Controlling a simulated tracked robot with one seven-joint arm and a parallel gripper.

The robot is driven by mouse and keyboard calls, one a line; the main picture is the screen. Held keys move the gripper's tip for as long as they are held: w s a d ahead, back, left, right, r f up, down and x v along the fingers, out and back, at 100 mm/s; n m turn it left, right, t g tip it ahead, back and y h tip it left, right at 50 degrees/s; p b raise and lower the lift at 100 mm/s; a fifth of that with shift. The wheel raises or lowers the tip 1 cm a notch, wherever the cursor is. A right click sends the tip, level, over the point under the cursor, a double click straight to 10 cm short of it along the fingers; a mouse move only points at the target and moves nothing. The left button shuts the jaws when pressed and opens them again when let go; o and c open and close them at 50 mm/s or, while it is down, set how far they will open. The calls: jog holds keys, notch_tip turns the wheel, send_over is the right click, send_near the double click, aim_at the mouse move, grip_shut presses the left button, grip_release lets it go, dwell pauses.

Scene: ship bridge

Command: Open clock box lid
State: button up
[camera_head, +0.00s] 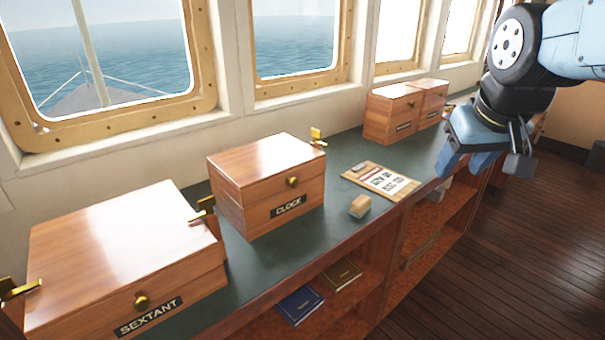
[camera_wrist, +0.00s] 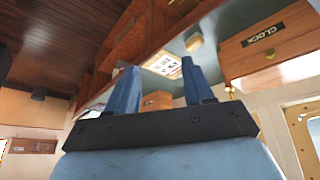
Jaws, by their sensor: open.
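The clock box (camera_head: 268,183) is a wooden box with a "CLOCK" label (camera_head: 289,206) on its front. It stands on the green counter with its lid (camera_head: 266,160) shut. A round brass knob (camera_head: 292,181) is on its front, and a brass fitting (camera_head: 318,138) shows at its right side. The box also shows, upside down, in the wrist view (camera_wrist: 285,40). My gripper (camera_head: 490,163) is open and empty, up at the right, well apart from the clock box. Its two blue fingers (camera_wrist: 160,88) point up in the wrist view.
The sextant box (camera_head: 125,255) stands left of the clock box. A clipboard (camera_head: 381,181) and a small wooden block (camera_head: 360,206) lie on the counter (camera_head: 341,150) to its right. More wooden boxes (camera_head: 393,112) stand farther back. Windows line the wall behind; open floor (camera_head: 500,260) is at right.

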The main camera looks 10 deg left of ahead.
jog(key=w+a+n+y, duration=0.1)
jog(key=w+a+n, duration=0.15)
jog(key=a, duration=0.25)
jog(key=w+a+n, duration=0.1)
jog(key=w+a, duration=0.3)
jog(key=a, duration=0.2)
jog(key=n+g+y, duration=0.2)
jog(key=n+g, duration=0.1)
jog(key=n, duration=0.1)
send_near(296, 180)
jog(key=shift+t, duration=0.3)
jog(key=x, duration=0.9)
jog(key=shift+s+a, duration=0.1)
jog(key=shift+s, duration=0.1)
jog(key=shift+c, duration=0.2)
grip_shut()
